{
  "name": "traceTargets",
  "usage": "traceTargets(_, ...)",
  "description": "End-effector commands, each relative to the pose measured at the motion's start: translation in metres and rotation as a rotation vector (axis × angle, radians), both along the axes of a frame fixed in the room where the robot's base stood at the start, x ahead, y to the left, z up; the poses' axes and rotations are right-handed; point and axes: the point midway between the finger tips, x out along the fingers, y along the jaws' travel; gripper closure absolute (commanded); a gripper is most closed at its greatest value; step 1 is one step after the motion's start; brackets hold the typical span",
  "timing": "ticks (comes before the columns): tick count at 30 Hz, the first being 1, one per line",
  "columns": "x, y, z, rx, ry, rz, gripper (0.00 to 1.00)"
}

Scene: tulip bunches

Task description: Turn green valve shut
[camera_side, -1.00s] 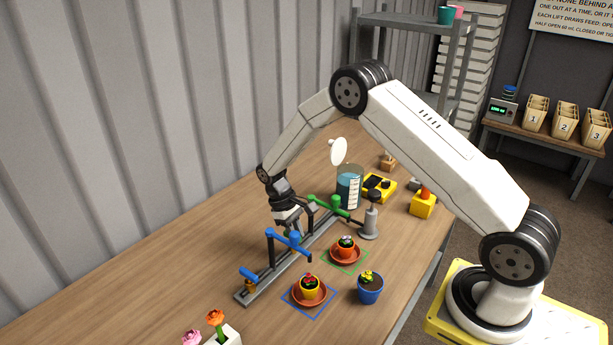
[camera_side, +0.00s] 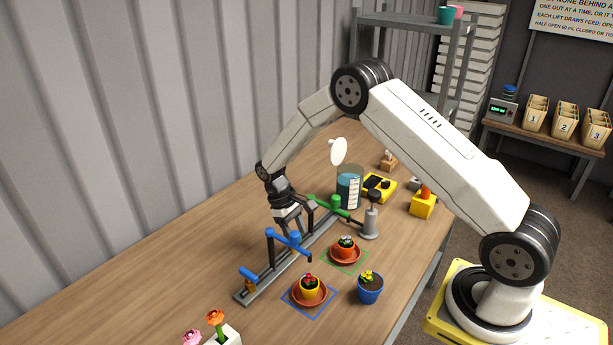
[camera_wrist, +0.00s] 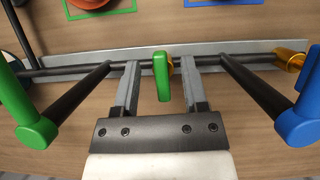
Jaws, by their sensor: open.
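The green valve handle (camera_wrist: 162,76) sits on the pipe in the wrist view, its long side lying across the pipe, with a bit of brass beside it. My gripper (camera_wrist: 161,70) is open, one finger on each side of the handle, with visible gaps to both. In the side view my gripper (camera_side: 290,222) is low over the rail, and the green handle is hidden or too small to tell. The green spout (camera_wrist: 36,128) is at left in the wrist view and the blue spout (camera_wrist: 300,122) at right.
The blue valve (camera_side: 249,274) is at the rail's near end. A red pot (camera_side: 346,247) stands on a green-outlined square and a yellow pot (camera_side: 310,288) on a blue-outlined one. A blue pot (camera_side: 370,291) and a jug (camera_side: 348,190) stand nearby.

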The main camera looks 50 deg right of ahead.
Motion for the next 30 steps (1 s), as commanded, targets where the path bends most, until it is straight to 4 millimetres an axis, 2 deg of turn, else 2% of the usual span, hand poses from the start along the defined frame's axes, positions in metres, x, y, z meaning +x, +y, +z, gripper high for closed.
traceTargets(16,0.024,0.001,0.058,0.0,-0.002,0.0,0.44)
traceTargets(21,0.027,0.001,0.066,0.0,0.0,0.0,0.44)
traceTargets(30,0.027,0.001,0.067,0.0,0.0,0.0,0.44)
